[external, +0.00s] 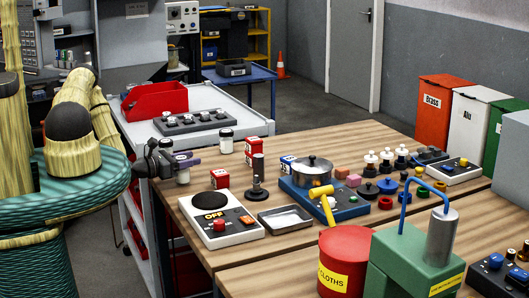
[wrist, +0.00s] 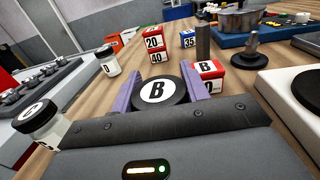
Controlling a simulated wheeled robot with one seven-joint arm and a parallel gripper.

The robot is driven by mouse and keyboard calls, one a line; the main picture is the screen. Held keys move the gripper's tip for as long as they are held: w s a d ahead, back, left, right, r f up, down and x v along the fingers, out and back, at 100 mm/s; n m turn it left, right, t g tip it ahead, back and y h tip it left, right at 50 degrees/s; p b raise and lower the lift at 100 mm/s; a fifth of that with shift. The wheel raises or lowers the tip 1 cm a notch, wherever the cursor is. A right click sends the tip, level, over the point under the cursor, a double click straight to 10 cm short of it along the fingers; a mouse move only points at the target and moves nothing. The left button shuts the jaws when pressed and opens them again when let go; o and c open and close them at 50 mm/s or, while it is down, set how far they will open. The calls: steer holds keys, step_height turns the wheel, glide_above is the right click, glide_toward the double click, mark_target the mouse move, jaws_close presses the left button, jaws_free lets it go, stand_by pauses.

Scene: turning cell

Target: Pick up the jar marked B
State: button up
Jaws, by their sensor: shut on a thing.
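The jar marked B (wrist: 157,91) has a black lid with a white disc and a black letter B. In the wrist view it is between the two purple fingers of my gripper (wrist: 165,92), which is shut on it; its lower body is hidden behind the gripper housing. In the external view my gripper (external: 184,163) is at the left end of the wooden table, with the pale jar (external: 182,177) at its fingers. I cannot tell whether the jar touches the table.
A black-lidded jar (wrist: 37,117) is close on the left, and another jar (wrist: 107,59) stands farther ahead. A red block (wrist: 208,69) is close by the right finger. A hotplate (external: 215,220), a pot (external: 312,170) and a metal tray (external: 285,218) stand to the right.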

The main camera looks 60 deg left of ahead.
step_height(320, 180, up, 9)
steer(key=shift+r+b, duration=0.15)
steer(key=shift+b, duration=0.35)
stand_by(0.4)
